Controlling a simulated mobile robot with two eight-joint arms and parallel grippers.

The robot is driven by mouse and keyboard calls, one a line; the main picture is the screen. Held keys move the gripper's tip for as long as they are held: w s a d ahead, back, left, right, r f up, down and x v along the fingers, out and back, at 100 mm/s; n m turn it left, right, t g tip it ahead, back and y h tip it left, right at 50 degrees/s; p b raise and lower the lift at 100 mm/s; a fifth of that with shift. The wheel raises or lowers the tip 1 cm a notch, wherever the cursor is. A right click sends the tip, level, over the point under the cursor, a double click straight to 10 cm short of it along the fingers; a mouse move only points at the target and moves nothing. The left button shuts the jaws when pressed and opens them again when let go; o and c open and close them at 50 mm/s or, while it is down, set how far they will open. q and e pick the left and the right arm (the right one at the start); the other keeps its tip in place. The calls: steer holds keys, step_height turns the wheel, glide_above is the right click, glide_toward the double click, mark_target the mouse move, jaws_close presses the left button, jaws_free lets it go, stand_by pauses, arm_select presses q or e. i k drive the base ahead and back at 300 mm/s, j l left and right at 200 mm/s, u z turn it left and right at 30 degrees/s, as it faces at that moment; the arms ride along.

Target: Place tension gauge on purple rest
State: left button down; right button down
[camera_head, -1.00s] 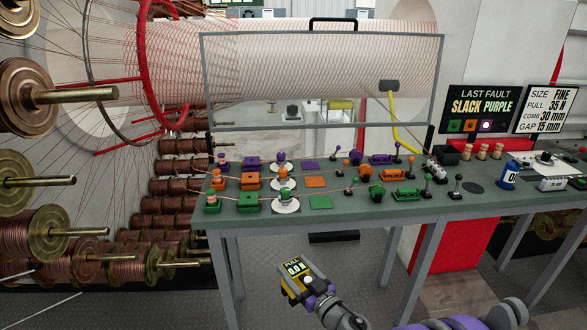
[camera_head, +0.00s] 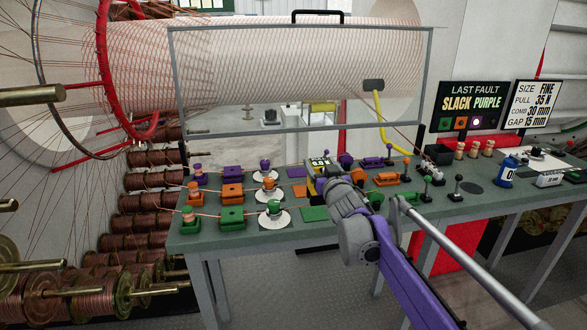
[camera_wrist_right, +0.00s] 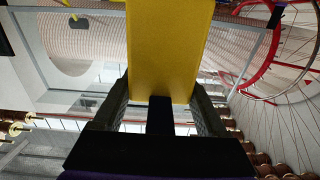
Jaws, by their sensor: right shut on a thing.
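The tension gauge (camera_head: 320,163), a yellow box with a dark display, is held over the bench in the head view, and its yellow body (camera_wrist_right: 170,50) fills the top middle of the right wrist view. My right gripper (camera_wrist_right: 160,108) is shut on it; in the head view the purple arm mostly hides the fingers. The flat purple rest (camera_head: 297,172) lies on the bench just left of the gauge. I cannot tell the gauge's height above the bench. My left gripper is not in view.
An orange pad (camera_head: 299,190) and a green pad (camera_head: 313,213) lie in front of the purple one. White discs with coloured knobs (camera_head: 265,165) stand to the left, with threads running past. Several coloured blocks and levers (camera_head: 388,179) crowd the right. A clear framed guard (camera_head: 300,128) stands behind.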

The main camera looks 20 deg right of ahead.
mark_target(298, 175)
steer(key=i+l, duration=0.2)
steer(key=i, duration=0.35)
steer(key=i+l, duration=0.2)
steer(key=i, duration=0.35)
